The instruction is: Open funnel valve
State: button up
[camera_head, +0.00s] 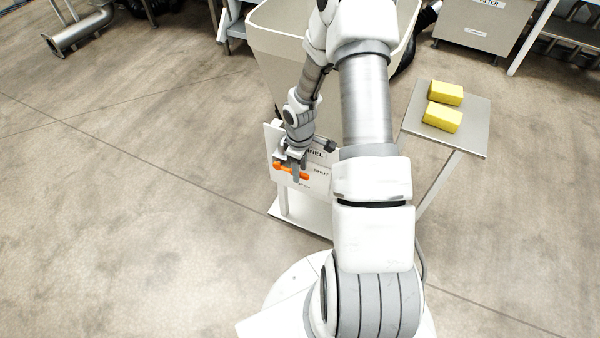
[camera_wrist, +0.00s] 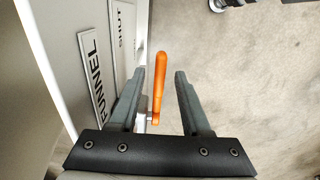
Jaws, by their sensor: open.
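The funnel valve's orange handle (camera_head: 303,175) lies roughly level across the front of a white panel (camera_head: 318,185). The panel carries the labels FUNNEL, SHUT and a lower one too small to read surely. My gripper (camera_head: 293,172) is at the handle, in front of the panel. In the wrist view the handle (camera_wrist: 159,85) stands between the two fingers of my gripper (camera_wrist: 160,100), which are open. A gap shows on each side, wider toward the right finger. My gripper hides part of the handle in the head view.
A large pale funnel (camera_head: 280,42) stands behind the panel. A small table (camera_head: 468,135) with two yellow blocks (camera_head: 442,117) is at the right. A metal pipe (camera_head: 78,38) lies at the far left. The floor on the left is clear.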

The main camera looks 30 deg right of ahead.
jog(key=shift+f, duration=0.3)
grip_shut()
dwell(1.3)
